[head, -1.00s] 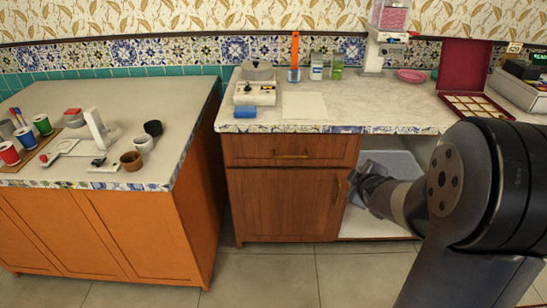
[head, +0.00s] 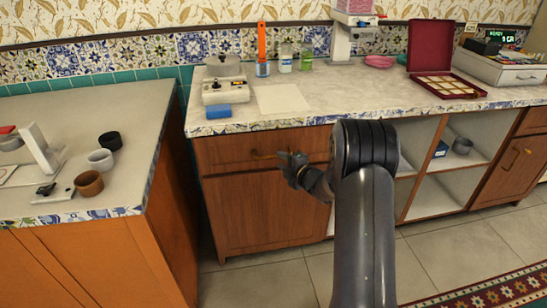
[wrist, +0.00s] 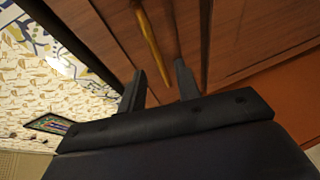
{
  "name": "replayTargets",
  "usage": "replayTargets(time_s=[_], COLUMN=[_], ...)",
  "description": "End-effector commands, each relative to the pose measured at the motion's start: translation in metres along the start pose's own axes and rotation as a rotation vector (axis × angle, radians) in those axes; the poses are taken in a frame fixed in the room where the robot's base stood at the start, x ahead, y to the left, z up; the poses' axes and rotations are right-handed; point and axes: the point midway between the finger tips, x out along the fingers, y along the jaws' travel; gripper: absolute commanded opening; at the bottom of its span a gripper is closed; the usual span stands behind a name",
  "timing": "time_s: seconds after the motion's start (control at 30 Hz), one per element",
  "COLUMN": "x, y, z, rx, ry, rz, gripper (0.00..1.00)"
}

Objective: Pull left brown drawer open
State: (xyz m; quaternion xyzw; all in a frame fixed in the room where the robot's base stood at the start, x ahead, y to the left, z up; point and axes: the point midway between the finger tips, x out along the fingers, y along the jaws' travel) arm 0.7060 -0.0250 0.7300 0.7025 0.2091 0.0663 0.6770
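The left brown drawer (head: 225,154) is a wooden front under the marble counter, above a cabinet door, and looks flush and shut. Its slim brass handle (head: 262,155) is partly hidden by my gripper in the head view. My gripper (head: 289,163) is in front of the drawer at the handle's right part. In the wrist view my gripper (wrist: 160,68) is open, its two dark fingers apart. The brass handle (wrist: 150,40) runs lengthwise there, its near end showing between the fingertips. I cannot tell whether the fingers touch it.
The brown cabinet door (head: 250,210) is below the drawer. Open shelves (head: 440,195) lie to the right. An orange cabinet (head: 90,265) stands close on the left. A scale (head: 225,85) and a blue block (head: 218,111) sit on the counter above. Tiled floor is clear in front.

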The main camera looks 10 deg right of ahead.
Motion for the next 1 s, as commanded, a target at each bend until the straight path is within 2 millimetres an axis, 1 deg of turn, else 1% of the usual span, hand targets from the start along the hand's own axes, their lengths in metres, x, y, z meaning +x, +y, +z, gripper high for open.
replayTargets(time_s=[0.03,0.1,0.2,0.3,0.47,0.73,1.0], x=[0.01,0.022,0.035,0.045,0.052,0.052,0.052], y=[-0.001,-0.001,0.0,0.0,0.0,0.0,0.0], z=[-0.001,-0.001,0.0,0.0,0.0,0.0,0.0], rx=[-0.001,0.001,0.0,0.002,0.002,0.002,0.002], ry=[0.002,0.001,0.001,0.0,-0.001,-0.002,-0.002], rz=[0.0,0.0,0.001,0.0,0.0,0.0,0.0], gripper=[0.32,0.32,0.32,0.32,0.32,0.32,0.1])
